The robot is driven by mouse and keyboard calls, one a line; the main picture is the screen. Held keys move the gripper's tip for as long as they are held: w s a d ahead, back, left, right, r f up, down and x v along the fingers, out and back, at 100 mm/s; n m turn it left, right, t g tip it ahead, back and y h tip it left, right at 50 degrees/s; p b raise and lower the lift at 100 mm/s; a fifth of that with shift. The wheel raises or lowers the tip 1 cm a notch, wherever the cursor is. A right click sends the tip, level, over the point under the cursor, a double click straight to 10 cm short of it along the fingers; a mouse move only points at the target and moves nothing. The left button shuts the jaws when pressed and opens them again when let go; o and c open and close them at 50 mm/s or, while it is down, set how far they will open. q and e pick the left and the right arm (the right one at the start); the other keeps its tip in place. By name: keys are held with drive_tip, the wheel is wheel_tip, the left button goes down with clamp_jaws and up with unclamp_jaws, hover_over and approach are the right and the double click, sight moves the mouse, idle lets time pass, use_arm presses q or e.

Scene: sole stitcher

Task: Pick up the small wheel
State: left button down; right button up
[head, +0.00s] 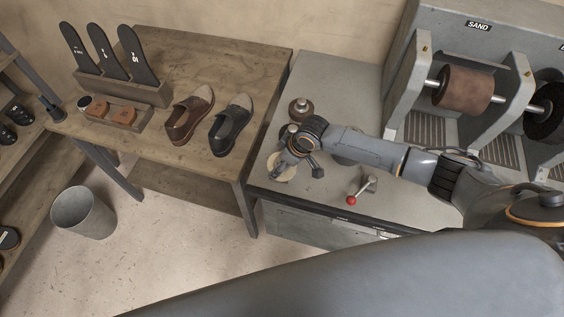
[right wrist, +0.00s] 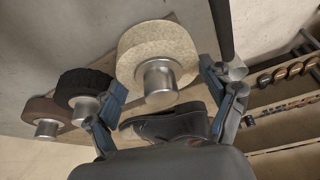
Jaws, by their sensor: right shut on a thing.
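A cream wheel (right wrist: 150,45) with a silver hub (right wrist: 158,83) sits between the fingertips of my right gripper (right wrist: 160,80) in the right wrist view. The fingers are shut on its rim from both sides. In the head view the cream wheel (head: 278,170) shows partly under my right gripper (head: 296,158), at the bench's left front corner; whether it touches the bench is unclear. A black wheel (right wrist: 85,85) and a brown wheel (right wrist: 50,110) stand beside it in the wrist view. The brown wheel also shows in the head view (head: 301,108). My left gripper is out of view.
A lever with a red knob (head: 352,200) stands on the grey bench (head: 335,85), right of my gripper. The sanding machine (head: 440,35) is at the back right. A wooden table (head: 220,55) at left holds a brown shoe (head: 188,118) and a dark shoe (head: 230,128).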

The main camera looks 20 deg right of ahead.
drive_tip(key=shift+w+r, duration=0.1)
drive_tip(key=shift+r, duration=0.45)
drive_tip(key=s+a+r+b, duration=0.1)
drive_tip(key=s+r+b, duration=0.2)
drive_tip(key=s+r, duration=0.8)
drive_tip(key=s, duration=0.3)
drive_tip(key=shift+a+r, duration=0.2)
drive_tip(key=shift+r, duration=0.05)
